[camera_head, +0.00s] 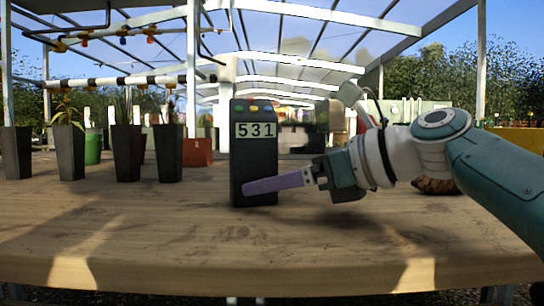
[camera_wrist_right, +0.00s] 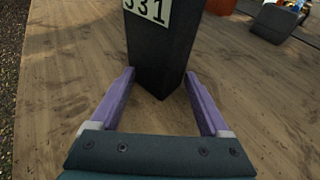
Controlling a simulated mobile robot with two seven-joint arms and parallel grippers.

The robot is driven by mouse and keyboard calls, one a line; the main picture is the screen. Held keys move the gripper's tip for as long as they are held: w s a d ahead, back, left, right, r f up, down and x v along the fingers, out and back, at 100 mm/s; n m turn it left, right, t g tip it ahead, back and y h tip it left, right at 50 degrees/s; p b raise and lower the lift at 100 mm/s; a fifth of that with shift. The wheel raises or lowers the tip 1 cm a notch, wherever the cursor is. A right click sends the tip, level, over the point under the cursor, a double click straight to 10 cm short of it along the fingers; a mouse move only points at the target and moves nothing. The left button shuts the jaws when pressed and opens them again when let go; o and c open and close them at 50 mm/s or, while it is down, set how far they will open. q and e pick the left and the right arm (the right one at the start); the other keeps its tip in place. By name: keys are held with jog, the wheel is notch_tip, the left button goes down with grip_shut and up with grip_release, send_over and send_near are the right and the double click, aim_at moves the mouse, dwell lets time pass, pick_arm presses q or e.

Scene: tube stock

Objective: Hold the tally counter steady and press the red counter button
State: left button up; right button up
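The tally counter (camera_head: 254,165) is a tall dark block standing upright on the wooden table, with a white display reading 531. Small buttons, one yellow and one reddish, show on its top. It also stands at the top middle of the right wrist view (camera_wrist_right: 160,50), where its top is out of frame. My right gripper (camera_head: 262,184) comes in from the right at the counter's lower part. In the right wrist view its two purple fingers (camera_wrist_right: 158,95) are spread on either side of the counter's lower end, with gaps beside it. My left gripper is not in view.
Dark tapered plant pots (camera_head: 126,153) stand on the table (camera_head: 130,240) to the left, with a green pot (camera_head: 93,147) and a terracotta pot (camera_head: 197,152) behind. A brown object (camera_head: 436,186) lies partly behind my right arm. The table's front is clear.

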grip_shut()
dwell(0.4)
